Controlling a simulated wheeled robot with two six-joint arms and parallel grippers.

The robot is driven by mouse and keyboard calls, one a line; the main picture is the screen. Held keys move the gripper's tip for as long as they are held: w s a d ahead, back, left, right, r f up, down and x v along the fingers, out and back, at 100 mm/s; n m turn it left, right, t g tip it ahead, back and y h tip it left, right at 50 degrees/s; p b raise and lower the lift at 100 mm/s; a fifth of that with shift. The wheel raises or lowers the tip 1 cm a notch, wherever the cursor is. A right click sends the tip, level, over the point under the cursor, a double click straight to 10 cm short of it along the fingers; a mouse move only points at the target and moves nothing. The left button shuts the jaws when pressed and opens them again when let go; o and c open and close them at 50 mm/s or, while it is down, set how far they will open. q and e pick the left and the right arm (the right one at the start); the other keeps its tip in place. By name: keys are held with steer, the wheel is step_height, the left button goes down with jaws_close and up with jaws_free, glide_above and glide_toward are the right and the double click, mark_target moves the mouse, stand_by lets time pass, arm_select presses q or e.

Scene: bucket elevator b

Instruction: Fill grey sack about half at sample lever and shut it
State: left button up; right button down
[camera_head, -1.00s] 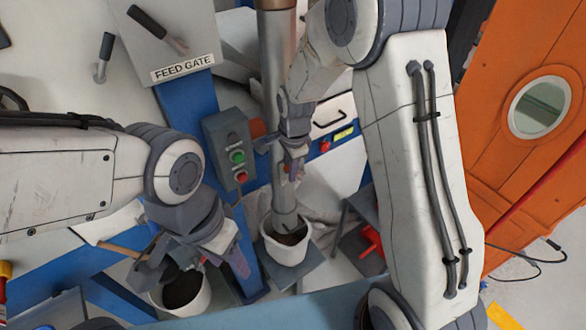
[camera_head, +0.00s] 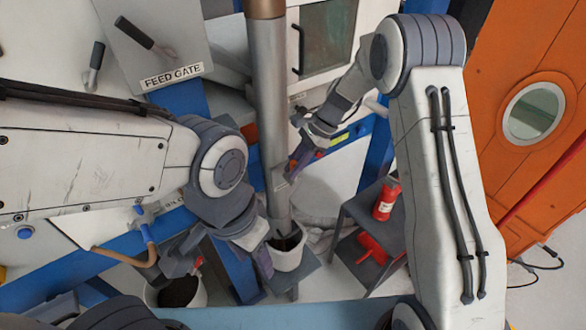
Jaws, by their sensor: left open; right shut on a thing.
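A metal pipe (camera_head: 268,110) comes down to a pale pot-shaped container (camera_head: 290,258) with dark material in it. A pale grey, rounded, sack-like bulk (camera_head: 318,195) stands behind the pipe; I cannot tell its fill or whether it is the grey sack. My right gripper (camera_head: 299,166) is shut beside the pipe on a small part that looks like the sample lever, mostly hidden by the fingers. My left gripper (camera_head: 220,266) is open, low and left of the pot under the pipe, partly covering the view there. No sack shows between its fingers.
A second pale pot (camera_head: 188,290) with dark contents stands at lower left, beside a brown-handled tool (camera_head: 120,258). A dark shelf (camera_head: 362,212) at right bears a red bottle (camera_head: 384,200); a red object (camera_head: 373,248) is below. The feed gate sign (camera_head: 173,75) is upper left.

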steer(key=shift+w+d, duration=0.1)
steer(key=shift+w, duration=0.05)
stand_by(0.3)
steer(key=c, duration=0.8)
jaws_free()
steer(key=shift+o, duration=0.2)
steer(key=shift+w+d+r+b, duration=0.15)
steer(key=shift+d+r+b, duration=0.15)
steer(key=shift+r, duration=0.15)
steer(key=b+v, duration=0.2)
steer(key=v, duration=0.7)
steer(key=shift+d, duration=0.2)
steer(key=shift+r, duration=0.1)
